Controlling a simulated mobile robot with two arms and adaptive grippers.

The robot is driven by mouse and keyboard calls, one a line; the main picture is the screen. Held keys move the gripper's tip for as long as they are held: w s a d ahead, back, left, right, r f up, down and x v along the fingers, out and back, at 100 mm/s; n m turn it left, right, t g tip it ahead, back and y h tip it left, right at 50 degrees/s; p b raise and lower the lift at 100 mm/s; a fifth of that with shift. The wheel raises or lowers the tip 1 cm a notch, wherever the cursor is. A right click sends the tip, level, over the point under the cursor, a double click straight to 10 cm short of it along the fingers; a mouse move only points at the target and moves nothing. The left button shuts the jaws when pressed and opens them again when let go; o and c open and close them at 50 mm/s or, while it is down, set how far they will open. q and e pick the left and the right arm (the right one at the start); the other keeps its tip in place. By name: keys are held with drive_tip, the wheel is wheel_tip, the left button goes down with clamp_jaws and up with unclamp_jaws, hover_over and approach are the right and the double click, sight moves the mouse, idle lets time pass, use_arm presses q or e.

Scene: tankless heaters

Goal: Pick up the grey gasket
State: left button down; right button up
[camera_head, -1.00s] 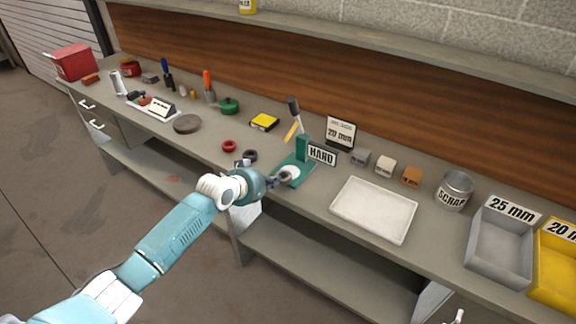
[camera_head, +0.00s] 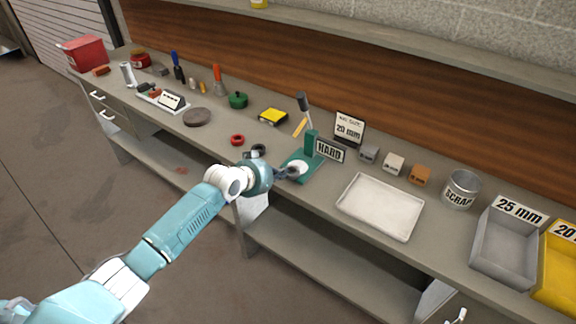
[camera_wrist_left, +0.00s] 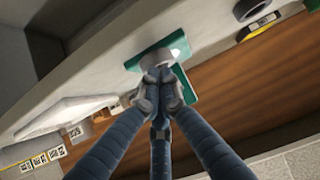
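A pale grey, round gasket-like piece (camera_head: 298,167) lies on the green base of the press (camera_head: 311,146) beside the HARD sign. It also shows in the left wrist view (camera_wrist_left: 156,58), just beyond my fingertips and partly hidden by them. My left gripper (camera_head: 291,172) is at the front of the press, low over its base. In the left wrist view its fingertips (camera_wrist_left: 158,76) are close together at the near edge of the pale piece. Whether they grip it is hidden. My right gripper is not in view.
A red ring (camera_head: 238,140) and a dark ring (camera_head: 258,149) lie left of the press. A white tray (camera_head: 381,207) lies to its right, with the SCRAP can (camera_head: 461,190) and a grey bin (camera_head: 503,246) farther right. The bench front between tray and bin is clear.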

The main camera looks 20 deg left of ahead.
use_arm(q)
drive_tip(key=shift+r, duration=0.35)
drive_tip(key=shift+s+f, duration=0.15)
drive_tip(key=shift+s, duration=0.05)
drive_tip(key=s+a+b, duration=0.2)
drive_tip(key=s+a, duration=0.2)
drive_tip(key=s, duration=0.7)
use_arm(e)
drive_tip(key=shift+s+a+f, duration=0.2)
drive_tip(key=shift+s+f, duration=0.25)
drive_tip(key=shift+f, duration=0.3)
